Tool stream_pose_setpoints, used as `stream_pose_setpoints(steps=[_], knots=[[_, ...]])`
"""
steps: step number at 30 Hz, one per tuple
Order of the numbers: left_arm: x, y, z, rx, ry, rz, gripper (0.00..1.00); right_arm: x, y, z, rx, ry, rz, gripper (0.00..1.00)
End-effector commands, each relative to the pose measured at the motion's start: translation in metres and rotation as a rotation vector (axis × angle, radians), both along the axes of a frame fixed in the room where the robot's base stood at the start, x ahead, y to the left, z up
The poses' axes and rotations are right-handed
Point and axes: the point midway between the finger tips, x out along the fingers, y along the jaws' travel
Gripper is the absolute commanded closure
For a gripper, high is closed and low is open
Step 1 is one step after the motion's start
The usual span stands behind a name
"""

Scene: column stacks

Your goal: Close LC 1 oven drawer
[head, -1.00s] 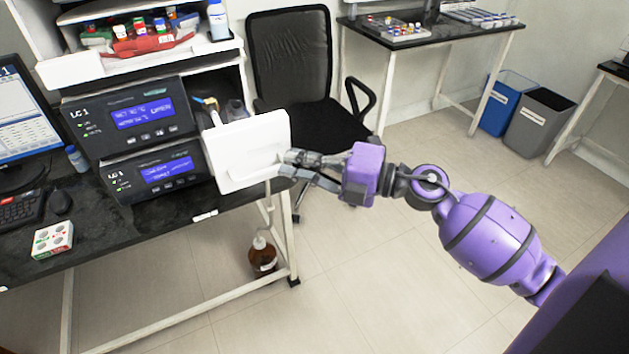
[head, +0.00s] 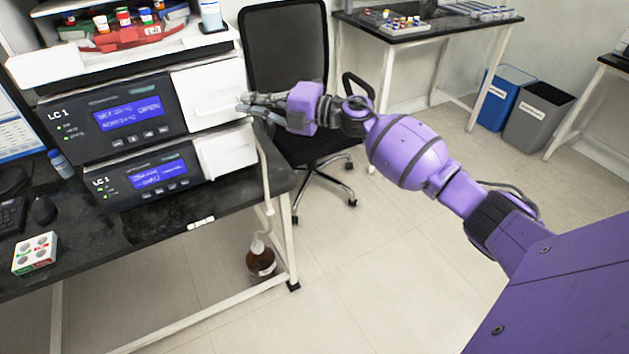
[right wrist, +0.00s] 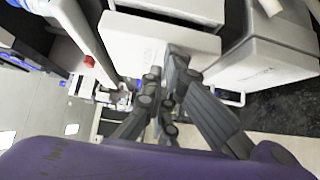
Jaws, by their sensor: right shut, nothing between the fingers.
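The upper LC 1 unit (head: 85,125) has a dark front with a lit blue screen. In the right wrist view the shut fingers (right wrist: 178,58) lie close against a white panel (right wrist: 150,35). My left gripper is not in view.
Below is a second LC 1 unit (head: 125,195) with its own white panel (head: 224,153). A black office chair (head: 285,50) stands right behind the gripper. A brown bottle (head: 261,262) is on the floor under the dark bench (head: 150,222). The floor in front is clear.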

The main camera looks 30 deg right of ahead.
Motion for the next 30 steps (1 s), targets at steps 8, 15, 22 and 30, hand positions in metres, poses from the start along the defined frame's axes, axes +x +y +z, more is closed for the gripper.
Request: stream_pose_setpoints(steps=[8,15,22,30], knots=[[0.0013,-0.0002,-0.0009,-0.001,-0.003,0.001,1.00,0.0097,0.0008,0.0005,0.001,0.000,0.001,1.00],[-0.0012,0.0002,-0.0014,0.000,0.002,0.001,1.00,0.0110,0.0005,0.0024,0.003,-0.003,-0.001,1.00],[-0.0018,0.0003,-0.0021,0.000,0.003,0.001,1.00,0.0112,0.0003,0.0038,0.004,-0.005,-0.002,1.00],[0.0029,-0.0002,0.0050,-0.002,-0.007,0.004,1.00,0.0043,-0.0028,0.0036,0.002,-0.003,0.001,1.00]])
